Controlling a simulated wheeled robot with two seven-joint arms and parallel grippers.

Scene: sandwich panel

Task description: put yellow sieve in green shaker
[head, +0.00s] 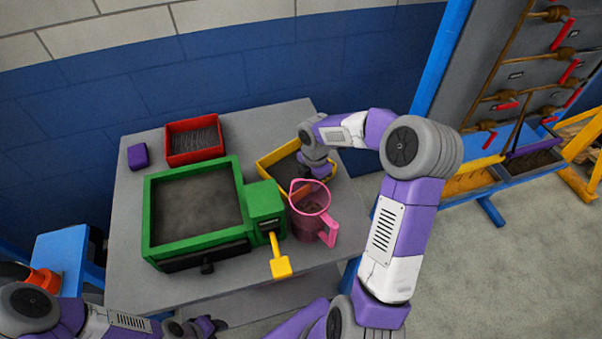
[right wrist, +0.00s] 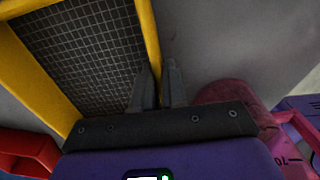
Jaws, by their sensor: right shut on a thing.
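The yellow sieve (head: 275,153) is a yellow frame with dark mesh, at the right back of the grey table. My right gripper (head: 318,168) is at its right side and hides part of it. In the right wrist view, the fingers (right wrist: 157,68) are shut on the sieve's yellow rim (right wrist: 149,35). The green shaker (head: 150,195) is an open green box with a grey inside, left of the sieve. A green housing with a yellow lever is on its right side. My left gripper (head: 208,326) is low in the head view, away from the table top; its fingers are unclear.
A pink jug (head: 314,222) stands close in front of the sieve, and it also shows in the right wrist view (right wrist: 232,94). A red box (head: 194,158) and a purple block (head: 138,156) sit behind the shaker. Troughs with valves stand at the right.

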